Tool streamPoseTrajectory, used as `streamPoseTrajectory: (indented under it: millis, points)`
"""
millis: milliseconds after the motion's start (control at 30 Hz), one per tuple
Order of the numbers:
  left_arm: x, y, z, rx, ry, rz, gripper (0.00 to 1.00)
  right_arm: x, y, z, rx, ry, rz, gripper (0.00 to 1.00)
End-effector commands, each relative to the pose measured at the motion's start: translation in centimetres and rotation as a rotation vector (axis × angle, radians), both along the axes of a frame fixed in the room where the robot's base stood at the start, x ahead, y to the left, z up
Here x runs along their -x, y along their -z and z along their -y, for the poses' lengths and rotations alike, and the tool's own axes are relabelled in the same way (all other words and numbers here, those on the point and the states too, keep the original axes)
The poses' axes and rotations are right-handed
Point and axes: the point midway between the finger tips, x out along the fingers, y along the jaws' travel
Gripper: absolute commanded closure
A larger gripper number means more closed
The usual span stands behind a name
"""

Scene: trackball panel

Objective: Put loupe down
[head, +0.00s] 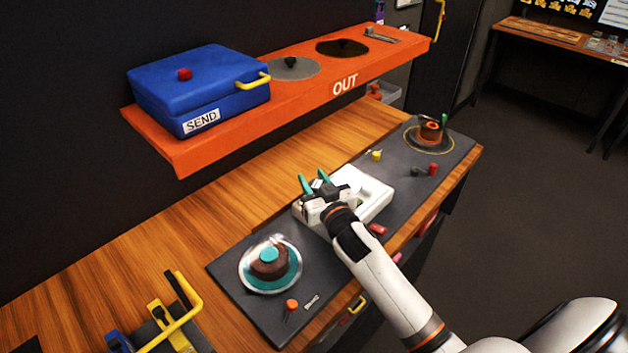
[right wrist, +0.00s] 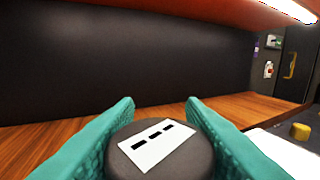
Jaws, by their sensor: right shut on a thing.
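My right gripper (head: 314,181) is over the white tray-like unit (head: 374,191) in the middle of the dark panel. Its teal fingers are shut on a dark round piece with a white label, which I take to be the loupe (right wrist: 158,150). In the right wrist view the loupe sits between the two fingers (right wrist: 160,118). The loupe's underside is hidden, so I cannot tell whether it touches anything below. My left gripper is not in view.
The dark panel (head: 238,282) carries a teal-and-brown trackball (head: 269,261) at left and an orange one (head: 431,131) at far right. An orange shelf (head: 290,103) with a blue SEND case (head: 198,85) overhangs behind. Bare wooden bench (head: 215,205) lies between.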

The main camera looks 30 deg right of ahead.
Motion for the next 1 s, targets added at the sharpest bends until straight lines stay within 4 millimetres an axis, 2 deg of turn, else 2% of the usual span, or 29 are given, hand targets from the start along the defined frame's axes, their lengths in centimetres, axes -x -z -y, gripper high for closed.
streamPoseTrajectory:
  millis: [233, 267, 367, 400, 733, 867, 1000]
  points:
    - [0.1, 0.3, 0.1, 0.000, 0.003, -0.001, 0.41, 0.0, 0.3, 0.0, 0.000, 0.001, 0.001, 0.86]
    - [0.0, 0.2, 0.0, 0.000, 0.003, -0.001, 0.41, 0.0, 0.2, 0.0, 0.000, 0.000, 0.001, 0.60]
    - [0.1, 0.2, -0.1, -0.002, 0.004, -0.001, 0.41, 0.0, 0.2, 0.0, 0.000, 0.000, 0.001, 0.44]
    - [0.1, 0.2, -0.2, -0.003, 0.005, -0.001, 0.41, 0.0, 0.2, 0.0, 0.000, 0.000, 0.001, 0.42]
    - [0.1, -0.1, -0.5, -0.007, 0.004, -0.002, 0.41, 0.1, -0.3, 0.0, 0.002, 0.000, 0.001, 0.42]
    - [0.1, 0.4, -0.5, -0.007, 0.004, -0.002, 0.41, 1.9, 0.1, -0.1, 0.000, 0.000, 0.000, 0.42]
    - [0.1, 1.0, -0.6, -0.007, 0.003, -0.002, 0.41, 4.9, 0.3, -0.3, -0.001, -0.001, -0.002, 0.42]
